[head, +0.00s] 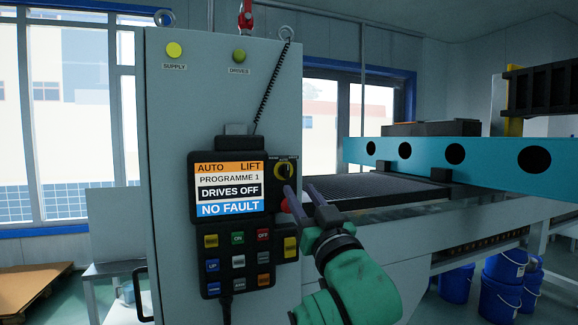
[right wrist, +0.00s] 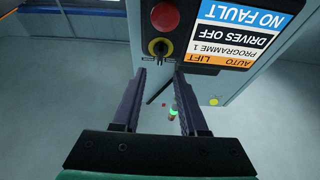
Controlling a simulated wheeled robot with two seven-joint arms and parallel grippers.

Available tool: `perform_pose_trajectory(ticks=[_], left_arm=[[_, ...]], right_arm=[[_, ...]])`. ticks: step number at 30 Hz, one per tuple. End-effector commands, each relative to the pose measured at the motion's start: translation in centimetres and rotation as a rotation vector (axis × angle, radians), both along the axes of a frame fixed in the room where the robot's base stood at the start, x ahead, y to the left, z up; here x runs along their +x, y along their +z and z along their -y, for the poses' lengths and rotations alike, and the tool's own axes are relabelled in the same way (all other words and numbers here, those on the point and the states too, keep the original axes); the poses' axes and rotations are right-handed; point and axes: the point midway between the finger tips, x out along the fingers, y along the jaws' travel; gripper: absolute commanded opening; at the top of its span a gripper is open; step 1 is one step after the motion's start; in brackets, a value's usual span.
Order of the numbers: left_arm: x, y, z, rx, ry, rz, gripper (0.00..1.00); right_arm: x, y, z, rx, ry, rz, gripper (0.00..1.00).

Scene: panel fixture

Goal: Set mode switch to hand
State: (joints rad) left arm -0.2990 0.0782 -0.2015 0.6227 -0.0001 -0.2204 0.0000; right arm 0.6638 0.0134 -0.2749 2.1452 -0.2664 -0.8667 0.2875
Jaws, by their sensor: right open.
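The mode switch (head: 284,171) is a black knob on a yellow disc at the upper right of the black control pendant (head: 220,222). It also shows in the right wrist view (right wrist: 160,48). Its small labels are too small to read. The pendant screen (head: 229,190) reads AUTO, LIFT, PROGRAMME 1, DRIVES OFF, NO FAULT. My right gripper (head: 299,188) is open and empty, its dark fingers pointing at the pendant just right of and below the switch. In the right wrist view the switch lies between and beyond the fingertips (right wrist: 159,74), apart from them. My left gripper is not in view.
A red stop button (head: 285,205) sits just below the switch, partly behind a finger. Coloured push buttons (head: 238,238) fill the lower pendant. The pendant hangs on a grey cabinet (head: 168,135). A machine bed with a blue beam (head: 480,157) stands right; blue buckets (head: 500,290) stand below.

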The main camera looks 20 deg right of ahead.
Motion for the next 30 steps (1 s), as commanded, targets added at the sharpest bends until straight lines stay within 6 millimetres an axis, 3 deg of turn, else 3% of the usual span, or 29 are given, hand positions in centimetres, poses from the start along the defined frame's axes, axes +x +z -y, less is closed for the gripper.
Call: perform_pose_trajectory(ticks=[1,3,9,19,23,30], left_arm=[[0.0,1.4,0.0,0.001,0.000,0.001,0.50],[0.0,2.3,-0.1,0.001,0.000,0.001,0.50],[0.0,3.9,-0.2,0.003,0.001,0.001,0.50],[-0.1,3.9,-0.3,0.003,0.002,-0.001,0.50],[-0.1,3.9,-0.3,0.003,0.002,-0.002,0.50],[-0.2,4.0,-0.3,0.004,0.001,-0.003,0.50]], right_arm=[[1.3,1.3,-0.1,-0.001,-0.001,-0.003,0.42],[3.1,2.0,-0.2,-0.001,-0.001,-0.002,0.42],[6.7,3.2,-0.4,-0.001,-0.001,-0.001,0.42],[7.5,3.1,-0.5,-0.001,0.000,0.000,0.42],[7.5,3.1,-0.5,-0.001,0.000,0.000,0.00],[7.5,3.1,-0.5,-0.010,-0.001,0.001,0.00]])
